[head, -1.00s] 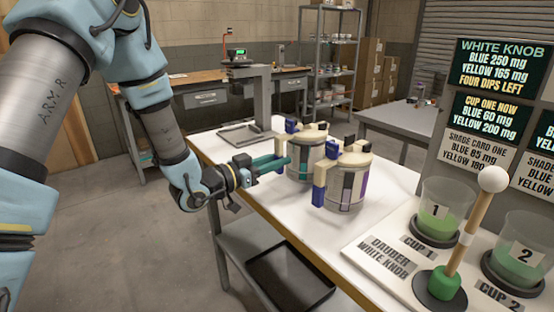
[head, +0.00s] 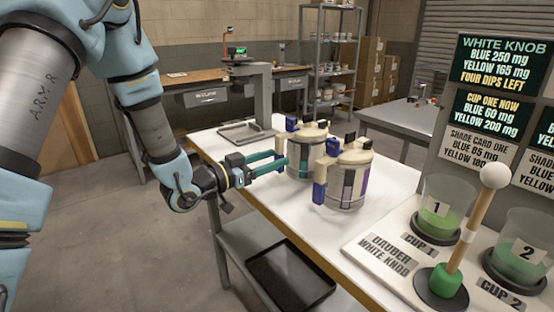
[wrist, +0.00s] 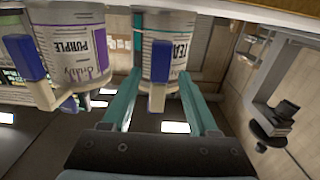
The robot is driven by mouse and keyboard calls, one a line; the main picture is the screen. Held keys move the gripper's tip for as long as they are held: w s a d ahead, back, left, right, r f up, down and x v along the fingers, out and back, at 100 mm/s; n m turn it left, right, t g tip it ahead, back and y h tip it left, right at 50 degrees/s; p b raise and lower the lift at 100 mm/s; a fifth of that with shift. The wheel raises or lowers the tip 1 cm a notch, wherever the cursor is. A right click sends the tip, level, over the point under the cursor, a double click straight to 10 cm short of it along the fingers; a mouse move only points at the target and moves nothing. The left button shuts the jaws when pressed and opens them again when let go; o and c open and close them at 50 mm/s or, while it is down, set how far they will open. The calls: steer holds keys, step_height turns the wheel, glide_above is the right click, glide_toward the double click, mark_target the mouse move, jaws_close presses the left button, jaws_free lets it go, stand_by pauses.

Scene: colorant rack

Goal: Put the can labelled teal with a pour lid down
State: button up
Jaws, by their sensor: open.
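The can labelled teal (head: 304,160) stands upright on the white table, with a pale top and a teal stripe. In the wrist view its label (wrist: 181,55) reads partly as "TEA". Its blue handle (wrist: 160,72) lies between my fingers, with gaps visible on both sides. My gripper (head: 277,161) is open at the left side of this can. The open fingers also show in the wrist view (wrist: 157,98). A second can, labelled purple (head: 350,184), stands close beside it to the right and also shows in the wrist view (wrist: 85,45).
Cup 1 (head: 440,212), cup 2 (head: 522,250) and a white-knobbed dauber (head: 470,225) stand at the right. A grey stand (head: 262,95) is behind the cans. A dark tray (head: 290,277) lies on the lower shelf. White table top is bare in front of the cans.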

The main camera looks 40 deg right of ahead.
steer(key=a+b, duration=0.2)
steer(key=a, duration=0.8)
steer(key=shift+w, duration=0.25)
steer(key=shift+a+f, duration=0.1)
